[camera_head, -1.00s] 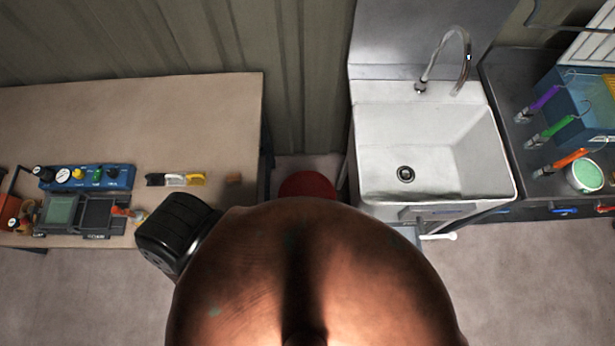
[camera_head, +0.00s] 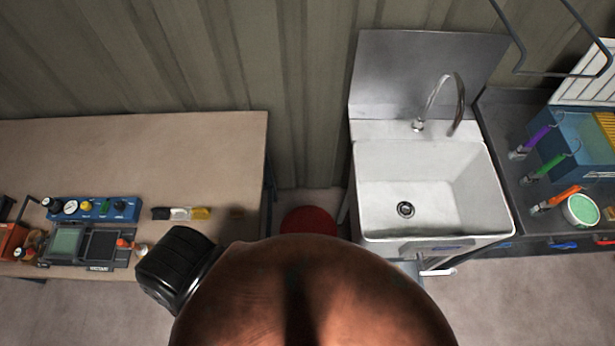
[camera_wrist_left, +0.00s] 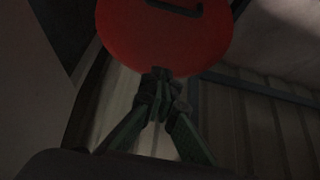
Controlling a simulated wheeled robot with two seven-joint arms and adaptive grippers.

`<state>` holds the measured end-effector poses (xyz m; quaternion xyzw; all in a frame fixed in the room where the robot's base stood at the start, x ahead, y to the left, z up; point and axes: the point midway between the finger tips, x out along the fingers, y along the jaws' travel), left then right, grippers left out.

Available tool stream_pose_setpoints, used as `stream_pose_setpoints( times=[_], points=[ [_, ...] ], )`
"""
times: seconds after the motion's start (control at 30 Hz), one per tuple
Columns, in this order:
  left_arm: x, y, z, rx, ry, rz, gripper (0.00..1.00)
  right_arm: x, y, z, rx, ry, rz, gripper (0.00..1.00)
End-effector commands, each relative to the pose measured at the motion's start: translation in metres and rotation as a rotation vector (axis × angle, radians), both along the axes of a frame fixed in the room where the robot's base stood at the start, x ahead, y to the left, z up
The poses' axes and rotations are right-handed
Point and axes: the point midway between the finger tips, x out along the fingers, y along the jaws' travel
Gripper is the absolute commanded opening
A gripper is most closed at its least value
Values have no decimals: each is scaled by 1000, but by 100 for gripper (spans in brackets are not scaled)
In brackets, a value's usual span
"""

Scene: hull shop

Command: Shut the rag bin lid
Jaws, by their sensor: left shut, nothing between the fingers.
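A red round thing, apparently the rag bin (camera_head: 308,221), stands on the floor between the bench and the sink in the head view. My own body hides its near part. In the dim left wrist view a red disc, apparently the bin's lid (camera_wrist_left: 165,38), fills the upper middle, with a dark curved piece at its top. My left gripper (camera_wrist_left: 163,78) is shut and empty, its fingertips at the disc's lower edge in the picture. I cannot tell whether they touch it. The head view shows neither gripper.
A bench (camera_head: 190,150) with instruments (camera_head: 80,240) and markers stands at the left. A white sink (camera_head: 425,190) with a tap stands right of the bin. A dark counter (camera_head: 510,180) with brushes and a green-filled tub (camera_head: 580,210) is farther right. The gap around the bin is narrow.

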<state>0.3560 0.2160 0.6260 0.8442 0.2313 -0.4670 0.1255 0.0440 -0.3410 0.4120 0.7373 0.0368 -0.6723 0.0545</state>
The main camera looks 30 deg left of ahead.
Motion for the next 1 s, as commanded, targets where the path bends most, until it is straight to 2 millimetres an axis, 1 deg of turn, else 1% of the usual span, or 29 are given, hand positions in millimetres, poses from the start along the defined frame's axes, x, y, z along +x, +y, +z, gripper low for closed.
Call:
stream_pose_setpoints(
  times=[0.03,0.1,0.37,0.53,0.7,0.8,1.0],
  points=[
    [7,3,16,1,-4,-3,0,1,0,14,0,-2,0,100],
    [14,9,26,3,-3,-3,0,2,0,24,0,-3,-1,100],
    [45,27,59,4,-1,-2,0,4,1,58,1,-7,-1,100],
    [68,41,77,-10,17,-2,0,4,1,76,1,-8,-1,100],
    [84,51,85,-51,84,-1,0,5,1,83,1,-8,-1,100],
    [100,61,94,-66,110,-2,0,5,1,89,1,-8,-1,100],
    [127,78,101,-88,146,0,0,5,1,89,1,-8,-1,100]
  ],
)
